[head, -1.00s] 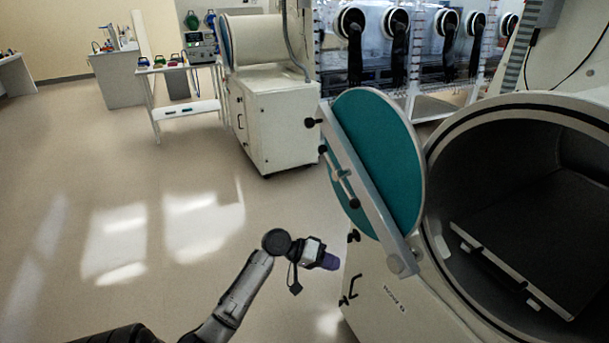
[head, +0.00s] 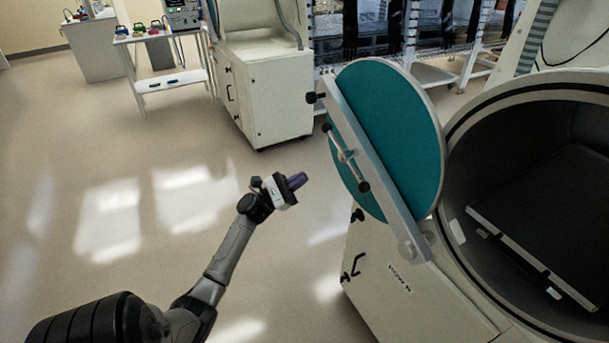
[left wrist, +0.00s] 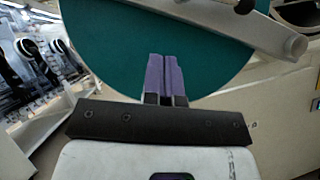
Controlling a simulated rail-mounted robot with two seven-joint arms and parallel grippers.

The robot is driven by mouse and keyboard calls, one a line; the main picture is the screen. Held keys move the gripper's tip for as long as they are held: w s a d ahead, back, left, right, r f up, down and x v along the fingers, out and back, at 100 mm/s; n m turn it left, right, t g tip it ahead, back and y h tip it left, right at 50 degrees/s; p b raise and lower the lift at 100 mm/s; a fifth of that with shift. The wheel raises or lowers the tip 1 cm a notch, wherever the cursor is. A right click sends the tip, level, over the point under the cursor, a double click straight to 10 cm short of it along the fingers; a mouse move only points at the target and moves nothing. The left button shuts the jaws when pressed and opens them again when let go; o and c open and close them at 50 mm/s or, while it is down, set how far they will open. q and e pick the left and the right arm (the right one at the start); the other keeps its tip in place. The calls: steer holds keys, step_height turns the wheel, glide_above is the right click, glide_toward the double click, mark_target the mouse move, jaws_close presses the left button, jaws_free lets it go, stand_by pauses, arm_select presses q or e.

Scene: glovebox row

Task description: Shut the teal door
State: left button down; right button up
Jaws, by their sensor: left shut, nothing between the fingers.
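The teal door (head: 388,125) is a round disc with a pale rim and a grey bar across its face. It stands swung open to the left of the round chamber opening (head: 540,190), with the bar's lower end by the opening's left rim. My left gripper (head: 298,180) is shut and empty, its purple fingers apart from the door, to the left of it. In the left wrist view the purple fingers (left wrist: 167,75) are together, with the teal door (left wrist: 150,35) behind them and the grey bar (left wrist: 235,25) at the upper right. My right gripper is out of view.
The white cabinet (head: 400,290) under the chamber has black handles on its side. A shelf tray (head: 525,250) lies inside the chamber. Another white cabinet (head: 265,95) and a small table (head: 165,80) stand further back. The floor to the left is clear.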

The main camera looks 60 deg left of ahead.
arm_select(q)
steer(key=w+d+r, duration=0.3)
steer(key=w+r, duration=0.4)
steer(key=shift+w+r, duration=0.25)
steer(key=shift+r, duration=0.1)
